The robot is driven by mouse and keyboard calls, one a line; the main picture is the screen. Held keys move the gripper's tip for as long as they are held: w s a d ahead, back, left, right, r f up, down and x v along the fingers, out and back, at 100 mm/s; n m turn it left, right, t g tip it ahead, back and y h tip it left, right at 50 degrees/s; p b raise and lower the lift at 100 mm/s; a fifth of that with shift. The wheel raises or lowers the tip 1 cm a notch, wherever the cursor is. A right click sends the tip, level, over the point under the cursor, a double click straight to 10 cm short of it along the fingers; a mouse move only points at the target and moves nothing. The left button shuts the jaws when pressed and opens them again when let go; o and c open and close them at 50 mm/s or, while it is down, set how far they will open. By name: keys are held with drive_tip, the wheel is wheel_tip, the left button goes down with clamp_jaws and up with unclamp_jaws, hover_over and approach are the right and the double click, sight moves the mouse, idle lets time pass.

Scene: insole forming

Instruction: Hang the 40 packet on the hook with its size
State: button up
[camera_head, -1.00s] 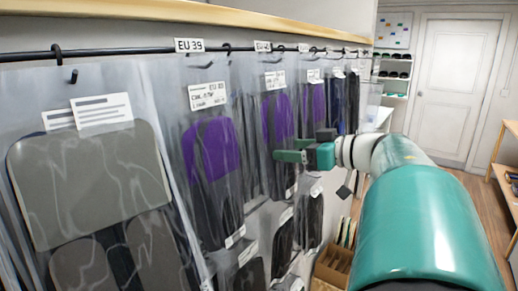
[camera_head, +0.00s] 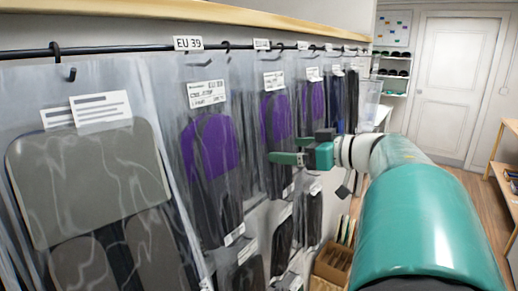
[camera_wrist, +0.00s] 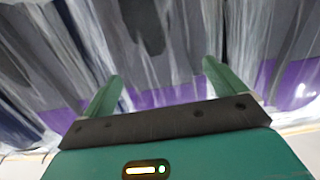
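My gripper (camera_head: 284,151) is in front of the row of hanging packets, near the one with purple insoles (camera_head: 276,118) under the second size tag (camera_head: 262,44). That tag is too small to read for certain. In the wrist view my gripper's fingers (camera_wrist: 165,90) stand apart with blurred clear plastic and purple beyond them. I see nothing clearly gripped. The nearer packet with purple insoles (camera_head: 211,150) hangs under the tag EU 39 (camera_head: 188,43). I cannot make out which packet is the 40 one.
A black rail (camera_head: 120,52) with hooks runs along the wall. A large packet with a grey sheet (camera_head: 90,185) hangs at the left. More packets hang below and farther along. A cardboard box (camera_head: 332,264) stands on the floor. The floor toward the white door (camera_head: 452,90) looks clear.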

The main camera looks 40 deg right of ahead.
drive_tip(key=shift+s, duration=0.1)
drive_tip(key=v, duration=1.3)
drive_tip(key=shift+s+d+r, duration=0.15)
drive_tip(key=shift+s+d, duration=0.05)
drive_tip(key=shift+s, duration=0.1)
